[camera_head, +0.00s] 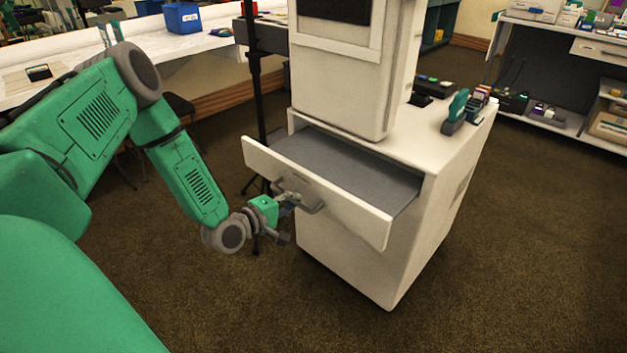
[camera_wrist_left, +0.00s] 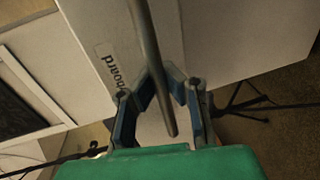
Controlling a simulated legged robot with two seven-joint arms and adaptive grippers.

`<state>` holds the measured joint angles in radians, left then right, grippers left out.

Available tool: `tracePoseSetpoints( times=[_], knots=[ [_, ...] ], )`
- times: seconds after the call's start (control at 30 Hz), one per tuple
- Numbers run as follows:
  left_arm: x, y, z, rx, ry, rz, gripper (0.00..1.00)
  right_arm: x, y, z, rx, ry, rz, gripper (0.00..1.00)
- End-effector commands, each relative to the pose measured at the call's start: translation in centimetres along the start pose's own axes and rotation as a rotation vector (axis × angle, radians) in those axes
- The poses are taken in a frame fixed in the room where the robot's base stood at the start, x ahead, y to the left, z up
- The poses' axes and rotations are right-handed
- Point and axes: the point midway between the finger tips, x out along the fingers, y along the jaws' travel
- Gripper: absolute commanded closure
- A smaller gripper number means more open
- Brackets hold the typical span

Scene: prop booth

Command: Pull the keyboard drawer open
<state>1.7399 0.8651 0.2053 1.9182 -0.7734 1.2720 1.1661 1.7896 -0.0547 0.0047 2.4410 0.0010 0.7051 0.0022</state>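The keyboard drawer (camera_head: 330,201) is pulled partway out of the white cabinet (camera_head: 352,254), showing its grey inner floor (camera_head: 347,168). Its front carries a grey bar handle (camera_head: 312,208). My left gripper (camera_head: 283,200) is at the left part of this handle, in front of the drawer. In the left wrist view, the handle bar (camera_wrist_left: 150,50) runs between the fingers of my left gripper (camera_wrist_left: 164,84), which are closed in on both sides of it. A label ending in "board" (camera_wrist_left: 116,66) shows on the drawer front. My right gripper is not in view.
A white upright housing (camera_head: 345,80) stands on the cabinet top. A green-handled object (camera_head: 456,108) and small items sit beside it. A black stand pole (camera_head: 254,90) rises behind the drawer's left end. The carpet in front is clear.

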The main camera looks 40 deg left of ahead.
Motion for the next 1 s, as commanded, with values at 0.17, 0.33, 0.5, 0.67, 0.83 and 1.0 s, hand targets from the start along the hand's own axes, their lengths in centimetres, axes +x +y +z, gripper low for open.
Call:
tracePoseSetpoints(
  times=[0.17, 0.33, 0.5, 0.67, 0.83, 1.0],
  knots=[
    [-2.9, -0.8, -0.4, 0.001, 0.009, -0.007, 1.0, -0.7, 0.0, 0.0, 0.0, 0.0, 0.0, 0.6],
    [-4.0, -1.1, -0.4, 0.002, 0.01, -0.006, 1.0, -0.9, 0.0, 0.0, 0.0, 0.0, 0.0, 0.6],
    [-4.1, -1.2, -0.4, 0.003, 0.01, -0.006, 1.0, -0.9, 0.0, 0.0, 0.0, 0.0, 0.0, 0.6],
    [-4.1, -1.2, -0.4, 0.003, 0.01, -0.006, 1.0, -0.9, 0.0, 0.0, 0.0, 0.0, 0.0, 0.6],
    [-4.0, -1.1, -0.3, 0.002, 0.008, -0.004, 0.68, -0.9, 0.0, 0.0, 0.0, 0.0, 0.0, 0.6],
    [-4.0, -1.0, -0.2, 0.002, 0.005, -0.002, 0.68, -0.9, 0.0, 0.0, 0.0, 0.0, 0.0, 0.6]
  ],
)
